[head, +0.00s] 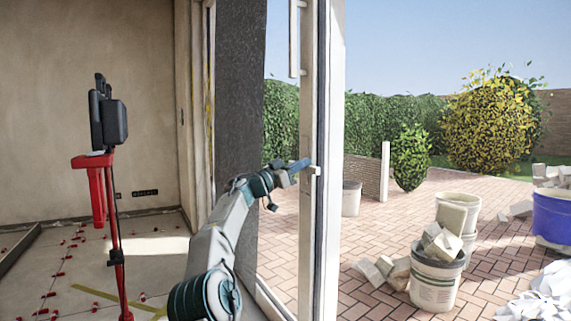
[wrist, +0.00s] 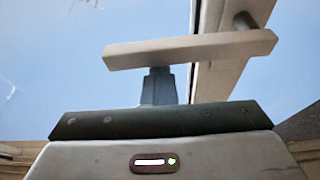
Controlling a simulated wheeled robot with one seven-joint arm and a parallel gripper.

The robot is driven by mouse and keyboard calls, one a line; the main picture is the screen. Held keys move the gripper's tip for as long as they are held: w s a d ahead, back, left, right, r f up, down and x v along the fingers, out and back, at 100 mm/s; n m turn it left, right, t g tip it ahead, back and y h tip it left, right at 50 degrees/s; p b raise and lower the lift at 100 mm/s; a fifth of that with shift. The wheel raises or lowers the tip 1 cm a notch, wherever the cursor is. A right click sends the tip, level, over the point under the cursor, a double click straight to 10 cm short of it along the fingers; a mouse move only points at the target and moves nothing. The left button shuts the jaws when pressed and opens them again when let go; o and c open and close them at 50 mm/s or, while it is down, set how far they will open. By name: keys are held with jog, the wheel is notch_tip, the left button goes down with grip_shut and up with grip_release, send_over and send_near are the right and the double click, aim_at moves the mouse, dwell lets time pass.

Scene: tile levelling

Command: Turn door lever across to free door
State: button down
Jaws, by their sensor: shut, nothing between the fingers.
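The door lever (head: 313,171) is a short pale handle on the white door edge in the head view. In the wrist view the lever (wrist: 195,49) is a pale square bar lying nearly level across the picture, with its round pivot at the right end. My gripper (head: 305,163) reaches the lever from the left. In the wrist view my gripper (wrist: 158,80) has its blue-grey fingers together and empty, just under the lever's middle. The fingertips meet the bar's edge in the picture; I cannot tell whether they touch it. The door (head: 328,110) stands upright beside the lever.
A vertical pull bar (head: 294,38) is higher on the door. A red stand with a black device (head: 108,120) is on the left, above a tiled floor with red clips. Outside, buckets (head: 437,275) of rubble stand on brick paving (head: 385,235).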

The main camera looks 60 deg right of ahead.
jog(key=shift+s+d+f, duration=0.1)
jog(key=shift+s+f, duration=0.15)
dwell(0.3)
notch_tip(320, 180, up, 4)
jog(key=p, duration=0.3)
jog(key=b+v, duration=0.2)
jog(key=v, duration=0.8)
jog(key=shift+r, duration=0.15)
jog(key=shift+r, duration=0.1)
